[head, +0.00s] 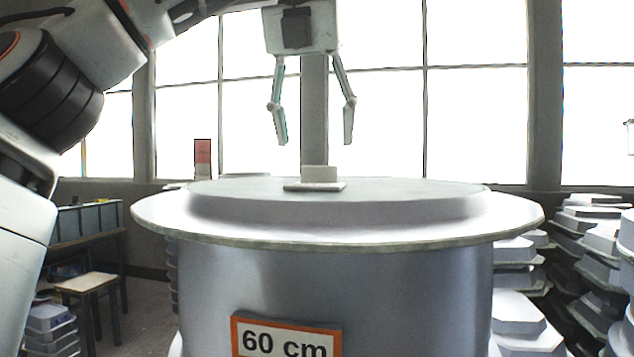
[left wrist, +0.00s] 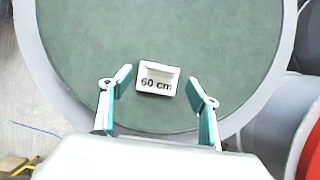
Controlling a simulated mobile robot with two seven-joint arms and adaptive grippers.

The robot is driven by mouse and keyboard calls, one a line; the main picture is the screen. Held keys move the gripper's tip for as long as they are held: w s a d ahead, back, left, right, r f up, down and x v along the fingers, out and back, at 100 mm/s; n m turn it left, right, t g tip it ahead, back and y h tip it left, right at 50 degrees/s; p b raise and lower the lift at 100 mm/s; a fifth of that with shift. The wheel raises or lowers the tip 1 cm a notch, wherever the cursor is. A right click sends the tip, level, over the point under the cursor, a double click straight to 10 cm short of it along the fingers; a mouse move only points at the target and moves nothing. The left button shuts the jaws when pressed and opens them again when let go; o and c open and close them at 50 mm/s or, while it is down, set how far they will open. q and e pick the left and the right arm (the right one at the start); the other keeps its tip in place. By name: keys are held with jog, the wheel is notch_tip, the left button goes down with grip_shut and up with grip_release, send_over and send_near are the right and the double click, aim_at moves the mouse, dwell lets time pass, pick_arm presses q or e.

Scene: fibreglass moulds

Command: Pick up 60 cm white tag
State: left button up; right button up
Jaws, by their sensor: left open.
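In the left wrist view the tag (left wrist: 157,78) shows "60 cm" in black letters and lies on the green top (left wrist: 200,40). My left gripper (head: 312,142) is open, points down and hangs above the tag without touching it. In the left wrist view its fingers (left wrist: 160,104) are spread on either side, with the tag just beyond the gap between the tips.
An orange-framed "60 cm" sign (head: 286,338) is on the mould's front. Stacked grey moulds (head: 590,240) stand at the right. A wooden stool (head: 88,284) and a bench (head: 85,222) are at the left. The mould top around the tag is clear.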

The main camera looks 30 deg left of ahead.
aim_at(318, 183)
pick_arm(q)
jog(key=x, duration=0.6)
jog(key=shift+d, duration=0.1)
jog(key=c, duration=1.2)
